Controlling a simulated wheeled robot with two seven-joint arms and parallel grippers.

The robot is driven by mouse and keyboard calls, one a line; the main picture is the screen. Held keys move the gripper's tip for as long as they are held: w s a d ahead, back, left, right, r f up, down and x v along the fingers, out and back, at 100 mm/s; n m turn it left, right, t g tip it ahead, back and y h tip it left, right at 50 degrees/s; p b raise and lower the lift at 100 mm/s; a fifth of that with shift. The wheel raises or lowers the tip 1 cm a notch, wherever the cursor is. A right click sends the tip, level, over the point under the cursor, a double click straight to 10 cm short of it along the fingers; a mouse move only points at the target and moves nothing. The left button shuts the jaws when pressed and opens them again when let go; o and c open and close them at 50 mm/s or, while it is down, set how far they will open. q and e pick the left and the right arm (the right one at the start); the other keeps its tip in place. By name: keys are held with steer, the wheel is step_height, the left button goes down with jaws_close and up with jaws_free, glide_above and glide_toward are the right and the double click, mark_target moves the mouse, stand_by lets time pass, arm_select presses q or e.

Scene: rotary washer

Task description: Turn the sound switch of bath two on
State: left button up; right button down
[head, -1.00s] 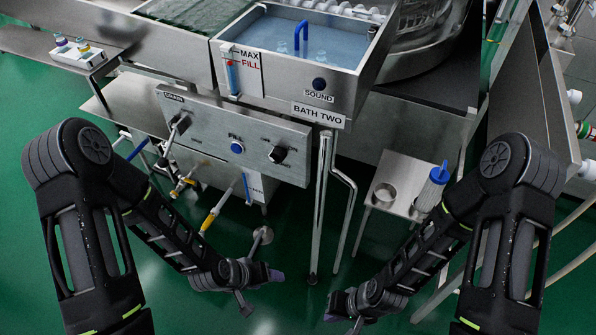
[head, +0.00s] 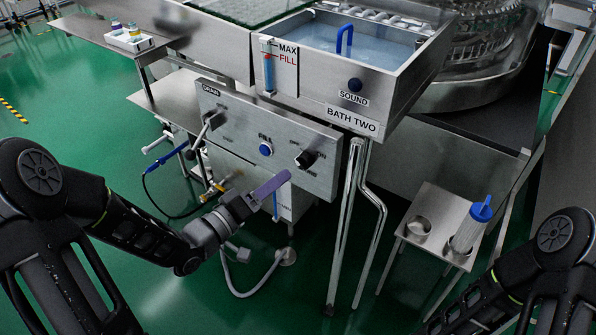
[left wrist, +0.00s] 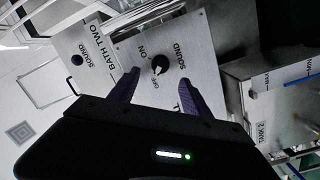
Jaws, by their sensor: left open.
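The sound switch is a black rotary knob (head: 305,160) on the right part of the grey control panel (head: 328,182) below the bath two tank. My left gripper (head: 283,178) is in front of the panel, lower left of the knob. In the left wrist view my left gripper (left wrist: 157,84) is open, its purple fingers either side of the knob's line, apparently short of it. My right gripper is out of view.
A blue FILL button (head: 265,149) sits left of the knob. A round SOUND button (head: 355,84) is on the tank front above the BATH TWO label (head: 352,121). Vertical pipes (head: 350,220) stand right of the panel. A small side table (head: 432,207) stands further right.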

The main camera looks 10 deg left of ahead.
mark_target(299, 166)
arm_select(q)
steer(key=x, duration=0.8)
steer(key=shift+f, duration=0.1)
steer(key=shift+s, duration=0.1)
steer(key=shift+c, duration=0.6)
jaws_close()
